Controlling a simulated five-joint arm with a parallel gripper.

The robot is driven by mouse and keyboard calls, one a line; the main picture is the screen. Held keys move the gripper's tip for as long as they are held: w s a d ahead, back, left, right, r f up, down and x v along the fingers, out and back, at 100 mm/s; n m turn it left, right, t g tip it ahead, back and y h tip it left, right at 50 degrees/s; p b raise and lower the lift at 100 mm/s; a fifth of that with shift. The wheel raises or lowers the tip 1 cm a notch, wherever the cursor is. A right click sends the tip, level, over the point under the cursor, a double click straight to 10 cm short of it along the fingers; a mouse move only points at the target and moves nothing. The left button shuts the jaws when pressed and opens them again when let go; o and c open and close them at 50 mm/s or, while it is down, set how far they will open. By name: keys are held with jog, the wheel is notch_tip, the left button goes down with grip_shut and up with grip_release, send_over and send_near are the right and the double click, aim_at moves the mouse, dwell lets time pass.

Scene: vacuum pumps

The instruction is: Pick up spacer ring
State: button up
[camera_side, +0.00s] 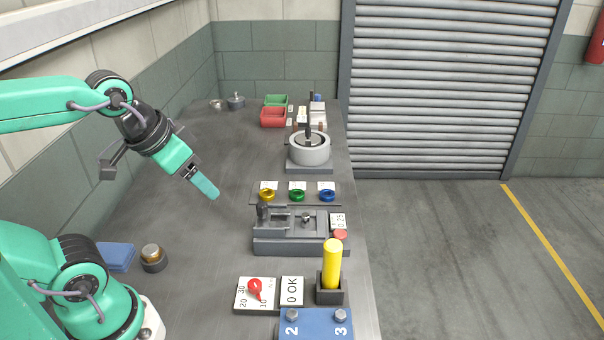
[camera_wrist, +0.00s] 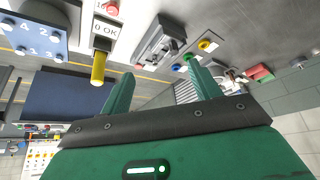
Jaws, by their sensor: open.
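Three coloured rings lie in a row on a flat grey strip on the bench: a yellow ring (camera_side: 267,195), a green ring (camera_side: 297,195) and a blue ring (camera_side: 327,195), each with a white label behind it. The wrist view also shows the yellow ring (camera_wrist: 206,44), the green ring (camera_wrist: 187,57) and the blue ring (camera_wrist: 178,68), beyond the fingers. My gripper (camera_side: 212,194) is in the air to the left of the rings, pointing down and right. In the wrist view its two green fingers (camera_wrist: 158,72) stand apart, with nothing held between them.
A grey fixture (camera_side: 290,246) stands just in front of the rings, and a round pump housing (camera_side: 309,150) behind them. A yellow cylinder (camera_side: 332,265) stands upright in a dark holder near the front. Red (camera_side: 273,118) and green bins are farther back. The bench's left middle is clear.

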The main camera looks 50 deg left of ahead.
jog(key=w+a+r+m+g, duration=0.1)
jog(key=w+r+m+g, duration=0.1)
jog(key=w, duration=0.7)
jog(key=m+g, duration=0.4)
jog(key=m, duration=0.3)
send_over(296, 198)
jog(key=w, duration=0.2)
notch_tip(296, 198, down, 18)
jog(key=f, duration=0.1)
jog(key=shift+s+a+f, duration=0.1)
jog(key=shift+a+f, duration=0.1)
jog(key=shift+f, duration=1)
jog(key=shift+s+a+f, duration=0.1)
jog(key=shift+a+f, duration=0.15)
jog(key=shift+f, duration=1)
jog(key=shift+s+a+f, duration=0.1)
jog(key=shift+a+f, duration=0.1)
jog(key=shift+f, duration=1)
jog(key=shift+w, duration=0.1)
jog(key=c, duration=1.1)
jog(key=shift+r, duration=0.2)
